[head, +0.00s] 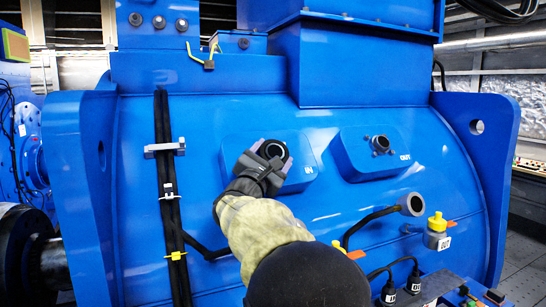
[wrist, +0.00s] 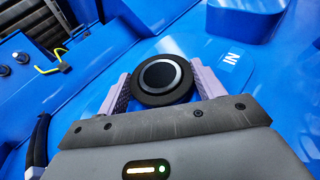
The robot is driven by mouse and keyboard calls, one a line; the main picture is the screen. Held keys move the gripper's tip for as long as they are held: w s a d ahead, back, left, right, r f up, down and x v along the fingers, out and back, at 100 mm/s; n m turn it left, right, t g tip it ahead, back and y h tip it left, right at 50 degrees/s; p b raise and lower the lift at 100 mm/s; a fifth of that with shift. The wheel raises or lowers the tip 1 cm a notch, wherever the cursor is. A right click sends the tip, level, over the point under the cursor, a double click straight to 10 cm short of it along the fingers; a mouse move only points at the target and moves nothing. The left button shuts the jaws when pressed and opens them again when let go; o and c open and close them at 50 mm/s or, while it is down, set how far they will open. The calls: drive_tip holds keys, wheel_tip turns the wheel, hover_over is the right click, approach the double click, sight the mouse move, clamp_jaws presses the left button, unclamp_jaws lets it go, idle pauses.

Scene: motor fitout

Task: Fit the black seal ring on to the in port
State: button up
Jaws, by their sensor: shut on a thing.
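The black seal ring (wrist: 141,88) is between the two fingers of my gripper (wrist: 165,88) in the wrist view. My gripper is shut on it. In the head view the ring (head: 264,148) is at the round opening of the in port, on the blue pad (head: 301,172) marked IN. A light metal rim (wrist: 178,77) shows inside the ring in the wrist view, around a dark bore. The ring looks lined up with the port, but I cannot tell whether it is seated. My gripper (head: 268,160) reaches up to the port from below in the head view.
The OUT port (head: 381,143) stands on its own pad to the right. A black hose with a metal end (head: 412,204) and a yellow-capped fitting (head: 436,229) are lower right. Black cables (head: 165,150) run down the blue housing to the left of the in port.

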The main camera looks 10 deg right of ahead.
drive_tip(key=shift+w+f, duration=0.1)
drive_tip(key=o, duration=1)
drive_tip(key=shift+a, duration=0.1)
drive_tip(key=shift+s+a+f+b, duration=0.25)
drive_tip(key=shift+s+f+b, duration=0.1)
drive_tip(key=shift+s+b, duration=0.15)
drive_tip(key=b+v, duration=0.6)
drive_tip(key=v, duration=1)
drive_tip(key=shift+s+a+r, duration=0.15)
drive_tip(key=shift+s, duration=0.05)
